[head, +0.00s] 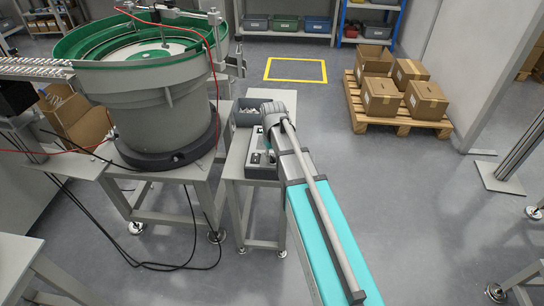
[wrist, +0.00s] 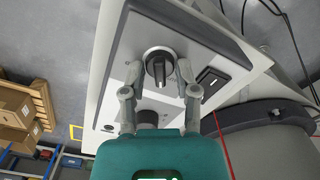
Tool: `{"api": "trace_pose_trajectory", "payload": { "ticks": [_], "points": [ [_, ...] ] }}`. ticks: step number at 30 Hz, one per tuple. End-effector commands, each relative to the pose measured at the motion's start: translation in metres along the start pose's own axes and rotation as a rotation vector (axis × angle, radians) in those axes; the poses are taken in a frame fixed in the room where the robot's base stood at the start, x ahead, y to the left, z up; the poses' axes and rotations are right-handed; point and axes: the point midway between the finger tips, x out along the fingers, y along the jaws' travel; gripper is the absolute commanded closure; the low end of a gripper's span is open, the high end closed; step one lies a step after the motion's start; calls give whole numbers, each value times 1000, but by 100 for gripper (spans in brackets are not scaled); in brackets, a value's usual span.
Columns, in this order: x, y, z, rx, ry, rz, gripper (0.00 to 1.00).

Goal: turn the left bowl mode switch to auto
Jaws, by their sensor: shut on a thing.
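The mode switch is a black rotary knob (wrist: 158,68) on a round silver plate, on the light face of a control box (wrist: 112,85) in the wrist view. The knob's grip bar runs nearly up and down in the picture, tilted slightly. My gripper (wrist: 158,72) has one finger on each side of the knob and is shut on it. In the head view the control box (head: 262,172) sits on a small stand; my arm hides the knob and most of the gripper. The panel lettering is too small to read.
A black rocker switch (wrist: 212,82) sits right of the knob. A second dark knob (wrist: 147,118) is partly hidden by my gripper. A grey bin (head: 247,112) stands behind the box. The green-rimmed bowl feeder (head: 165,100) is close on the left.

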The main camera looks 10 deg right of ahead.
Motion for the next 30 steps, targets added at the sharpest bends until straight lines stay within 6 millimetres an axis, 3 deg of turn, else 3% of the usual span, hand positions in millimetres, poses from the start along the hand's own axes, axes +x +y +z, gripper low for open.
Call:
{"api": "trace_pose_trajectory", "payload": {
  "ticks": [12,29,30],
  "points": [
    [0,0,-2,-251,6,1,100],
    [0,1,-2,-289,6,1,100],
    [0,1,-2,-289,6,2,53]
  ]
}}
